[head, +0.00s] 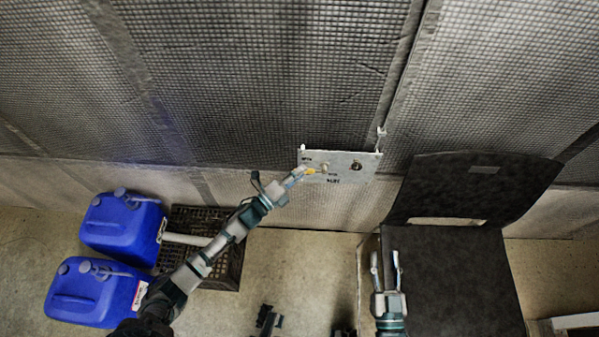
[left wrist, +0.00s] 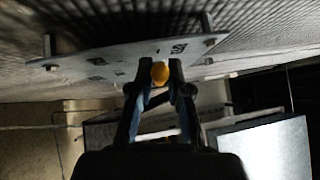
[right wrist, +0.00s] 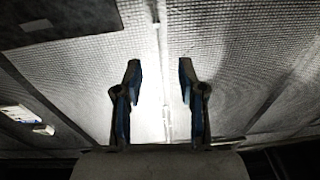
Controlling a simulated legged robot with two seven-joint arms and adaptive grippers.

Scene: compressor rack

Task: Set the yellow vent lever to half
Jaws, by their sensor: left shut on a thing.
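The yellow vent lever (head: 311,171) is on a pale metal panel (head: 340,160) on the mesh wall. In the head view it points left from a round pivot (head: 324,168). My left gripper (head: 300,172) reaches it from the lower left and is shut on it. In the left wrist view the yellow lever end (left wrist: 160,73) sits between the two fingertips (left wrist: 160,70), with the panel (left wrist: 110,62) behind. The fingers hide part of the lever. My right gripper (head: 385,262) is open and empty, apart from the panel. Its spread fingers show in the right wrist view (right wrist: 158,75).
A dark knob (head: 356,166) is on the panel's right side. A black chair (head: 455,270) stands at the right. Two blue jerrycans (head: 122,226) and a dark crate (head: 228,270) are at the left. The floor between crate and chair is partly free.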

